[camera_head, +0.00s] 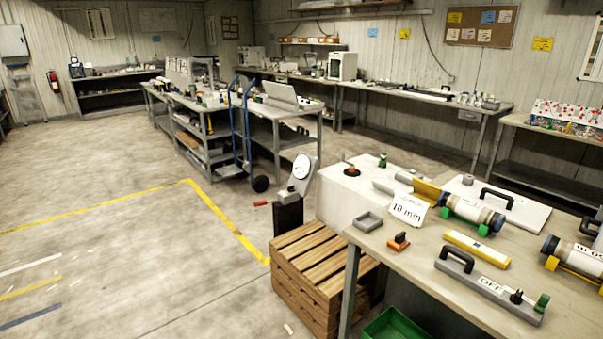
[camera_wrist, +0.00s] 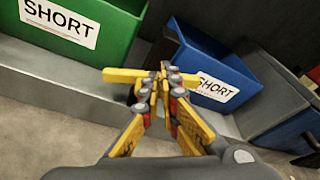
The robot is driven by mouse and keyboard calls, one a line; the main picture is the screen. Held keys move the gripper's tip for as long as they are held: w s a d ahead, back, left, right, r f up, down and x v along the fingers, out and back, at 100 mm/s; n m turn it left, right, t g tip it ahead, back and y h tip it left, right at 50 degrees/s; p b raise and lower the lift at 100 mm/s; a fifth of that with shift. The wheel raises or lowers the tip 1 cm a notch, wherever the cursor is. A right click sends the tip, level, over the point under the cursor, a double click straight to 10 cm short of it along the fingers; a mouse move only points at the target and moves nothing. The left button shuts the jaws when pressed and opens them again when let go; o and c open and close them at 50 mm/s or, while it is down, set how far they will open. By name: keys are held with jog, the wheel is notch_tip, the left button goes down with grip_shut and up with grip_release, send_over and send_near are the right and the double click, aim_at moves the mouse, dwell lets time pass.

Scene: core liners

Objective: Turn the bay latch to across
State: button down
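I cannot make out for certain which thing is the bay latch. An orange knob on a dark round base (camera_head: 352,171) sits on top of a white box. A small orange handle-like piece on a dark base (camera_head: 399,241) lies near the left edge of the right-hand bench. My gripper (camera_wrist: 157,82) shows in the wrist view, its yellow and grey fingers drawn together with no object visible between them. It is above a grey ledge, between a green bin (camera_wrist: 85,35) and a blue bin (camera_wrist: 212,75), both labelled SHORT. My gripper is not visible in the head view.
The bench (camera_head: 440,270) holds core tubes, a black-handled grey bar (camera_head: 490,287), a yellow block (camera_head: 477,249) and a 10 mm card (camera_head: 409,208). Open floor lies left.

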jog(key=shift+a+r, duration=0.1)
jog(key=shift+r, duration=0.3)
jog(key=shift+s+f+v, duration=0.1)
jog(key=shift+f+v, duration=0.1)
jog(key=shift+v, duration=0.75)
jog(key=shift+s+f+v, duration=0.15)
jog(key=shift+f+v, duration=0.05)
jog(key=shift+v, duration=0.75)
jog(key=shift+s+f+v, duration=0.1)
jog(key=shift+f+v, duration=0.1)
jog(key=shift+v, duration=0.8)
